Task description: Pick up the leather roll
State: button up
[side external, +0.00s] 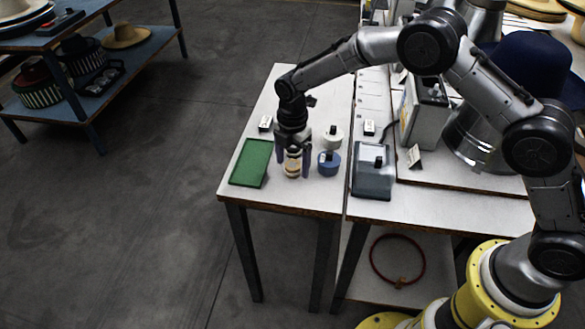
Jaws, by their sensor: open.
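A small cream and brown banded upright roll (292,169), which looks like the leather roll, stands on the white table in the side external view. My gripper (293,164) points straight down over it. Its two fingers are open, one at each side of the roll's upper part. I cannot tell whether either finger touches it. The roll's top is partly hidden by the gripper.
A green tray (251,163) lies left of the roll. A blue round container (329,163) stands close at its right, with a white round container (333,137) behind. A grey box (373,172) is farther right. The table's front edge is bare.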

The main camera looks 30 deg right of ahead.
jog(key=shift+f, duration=0.2)
grip_shut()
dwell(0.3)
jog(key=shift+r, duration=0.2)
